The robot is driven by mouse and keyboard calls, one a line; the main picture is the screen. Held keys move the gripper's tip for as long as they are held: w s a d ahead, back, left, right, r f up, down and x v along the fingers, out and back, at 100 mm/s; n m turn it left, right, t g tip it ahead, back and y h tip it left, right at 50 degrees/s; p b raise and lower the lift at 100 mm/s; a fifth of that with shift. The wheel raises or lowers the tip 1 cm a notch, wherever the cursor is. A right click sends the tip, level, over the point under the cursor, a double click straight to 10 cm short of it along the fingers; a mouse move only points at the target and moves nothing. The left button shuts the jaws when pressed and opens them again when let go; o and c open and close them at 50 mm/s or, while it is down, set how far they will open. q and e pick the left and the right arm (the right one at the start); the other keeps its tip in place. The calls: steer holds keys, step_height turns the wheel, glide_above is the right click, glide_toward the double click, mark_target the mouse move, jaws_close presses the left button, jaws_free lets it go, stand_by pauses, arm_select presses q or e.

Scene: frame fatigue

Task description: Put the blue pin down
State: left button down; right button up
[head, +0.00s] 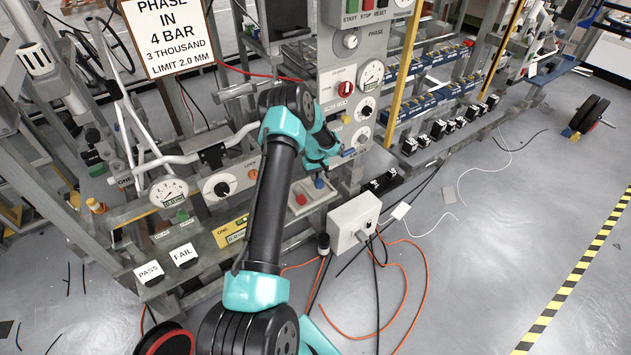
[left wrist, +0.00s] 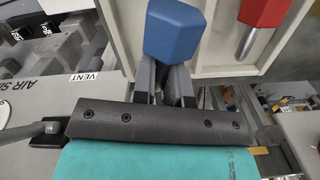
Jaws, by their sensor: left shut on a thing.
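The blue pin (left wrist: 174,32) has a faceted blue head and sits between the fingers of my left gripper (left wrist: 165,80), which is shut on it. In the head view, the blue pin (head: 319,183) shows as a small blue spot just below my left gripper (head: 321,168). The pin is over or in a pale shallow tray (head: 312,201); I cannot tell whether its lower end touches the tray. A red pin (left wrist: 262,12) with a metal shank lies in the same tray (left wrist: 222,50), to the right of the blue pin. My right gripper is not in view.
A grey panel (head: 340,75) with gauges and knobs stands behind the gripper. A white box (head: 353,222) with cables is right of the tray. PASS (head: 149,271) and FAIL (head: 184,255) labels are at lower left. A VENT label (left wrist: 85,77) shows in the wrist view.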

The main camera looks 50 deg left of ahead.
mark_target(316, 180)
arm_select(q)
steer(key=shift+w+a, duration=0.1)
steer(key=shift+w+a+f, duration=0.1)
steer(key=shift+f, duration=1.65)
steer(key=shift+f, duration=0.15)
steer(key=c, duration=1.1)
jaws_free()
steer(key=shift+c, duration=0.2)
step_height(316, 180, up, 12)
steer(key=shift+a+r, duration=0.15)
